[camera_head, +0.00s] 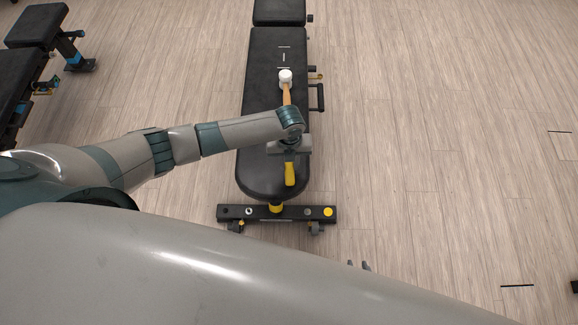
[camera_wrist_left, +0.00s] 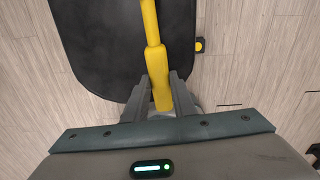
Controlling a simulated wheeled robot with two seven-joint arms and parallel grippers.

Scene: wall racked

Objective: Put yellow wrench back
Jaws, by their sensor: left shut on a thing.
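The yellow wrench (camera_head: 290,174) is at the near end of a black padded bench (camera_head: 262,165). In the left wrist view the wrench (camera_wrist_left: 155,62) runs up from between the fingers over the dark pad. My left gripper (camera_head: 289,160) is shut on its yellow handle. The wrench's far end is out of the wrist view, and my arm covers part of it in the head view. I cannot tell whether the wrench touches the pad. Two small grey tips, seemingly of my right gripper (camera_head: 359,266), show past my body; the rest is hidden.
A mallet with a white head (camera_head: 285,77) and wooden handle lies on the bench beyond my left gripper. The bench has a dark foot bar (camera_head: 255,213) and a side handle (camera_head: 317,97). Another black bench (camera_head: 37,24) stands at far left. The wooden floor (camera_head: 440,120) to the right is clear.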

